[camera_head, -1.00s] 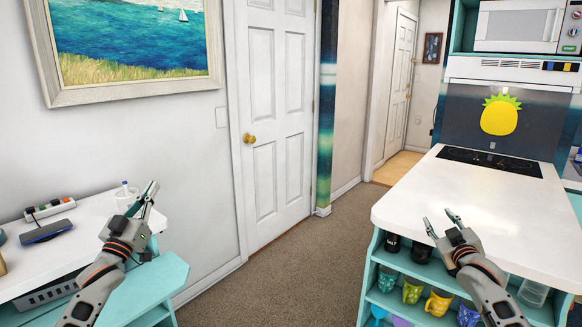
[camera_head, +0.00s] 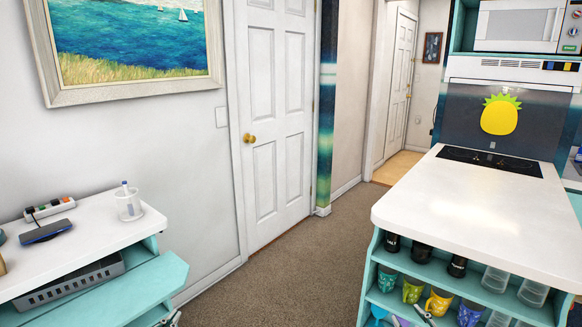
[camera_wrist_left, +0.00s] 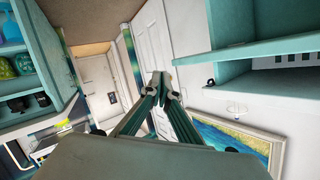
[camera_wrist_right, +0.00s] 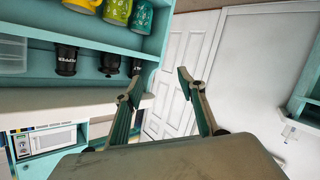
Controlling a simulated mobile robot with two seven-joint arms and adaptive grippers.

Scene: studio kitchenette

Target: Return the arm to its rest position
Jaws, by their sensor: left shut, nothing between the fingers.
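My left gripper (camera_wrist_left: 163,84) is shut and empty, its fingertips meeting in the left wrist view. In the head view only a bit of it (camera_head: 172,319) shows at the bottom edge, below the teal desk. My right gripper (camera_wrist_right: 158,84) is open and empty, its fingers spread apart in the right wrist view. In the head view its tips (camera_head: 425,314) show low in front of the island shelves. Neither gripper appears to touch anything. Most of both arms is out of the head view.
At left, the white-topped desk (camera_head: 95,232) bears a clear cup (camera_head: 129,207), a power strip (camera_head: 49,208) and a dark blue device (camera_head: 45,231). A teal pull-out (camera_head: 120,290) juts forward. At right, the white-topped island (camera_head: 470,215) holds mugs (camera_head: 413,290). Carpet (camera_head: 290,280) lies clear between.

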